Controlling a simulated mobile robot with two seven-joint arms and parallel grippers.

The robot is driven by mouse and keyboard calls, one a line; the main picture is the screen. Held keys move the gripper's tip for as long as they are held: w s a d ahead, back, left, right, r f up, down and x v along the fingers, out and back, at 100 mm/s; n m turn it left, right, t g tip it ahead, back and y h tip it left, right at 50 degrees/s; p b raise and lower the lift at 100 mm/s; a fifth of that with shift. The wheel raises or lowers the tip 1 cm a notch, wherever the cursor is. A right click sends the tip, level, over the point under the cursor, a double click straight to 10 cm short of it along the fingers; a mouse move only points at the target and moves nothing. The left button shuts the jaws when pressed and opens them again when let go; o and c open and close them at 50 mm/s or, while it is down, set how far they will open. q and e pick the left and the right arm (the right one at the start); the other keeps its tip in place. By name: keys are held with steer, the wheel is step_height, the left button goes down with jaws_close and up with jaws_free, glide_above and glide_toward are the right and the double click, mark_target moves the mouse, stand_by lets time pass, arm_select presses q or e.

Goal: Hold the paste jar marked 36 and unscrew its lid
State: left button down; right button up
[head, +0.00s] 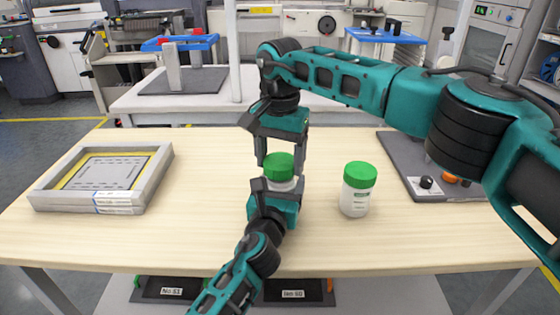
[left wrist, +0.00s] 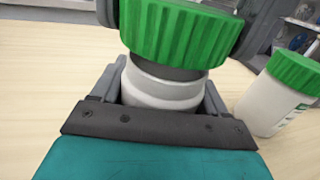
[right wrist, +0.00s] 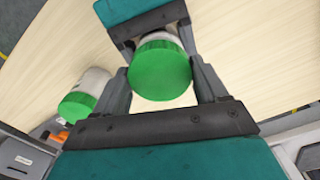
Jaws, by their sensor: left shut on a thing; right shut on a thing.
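A white jar (head: 281,185) with a green lid (head: 279,165) is held upright over the middle of the table. My left gripper (head: 274,187) is shut on its white body from the front. My right gripper (head: 281,158) comes from above and is shut on the green lid. In the left wrist view a dark grey band shows between the lid (left wrist: 172,35) and the body (left wrist: 162,92); I cannot tell whether the lid is still on the thread. No number is readable on this jar. The right wrist view shows the lid's top (right wrist: 160,72) between the fingers.
A second white jar with a green lid (head: 357,189) stands to the right; its label number is too small to read. A grey frame stack (head: 95,200) lies at the left. A dark panel with knobs (head: 415,165) lies at the right. The table front (head: 180,235) is clear.

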steer(key=shift+r, duration=0.1)
steer(key=shift+r, duration=2.05)
steer(key=shift+f, duration=0.1)
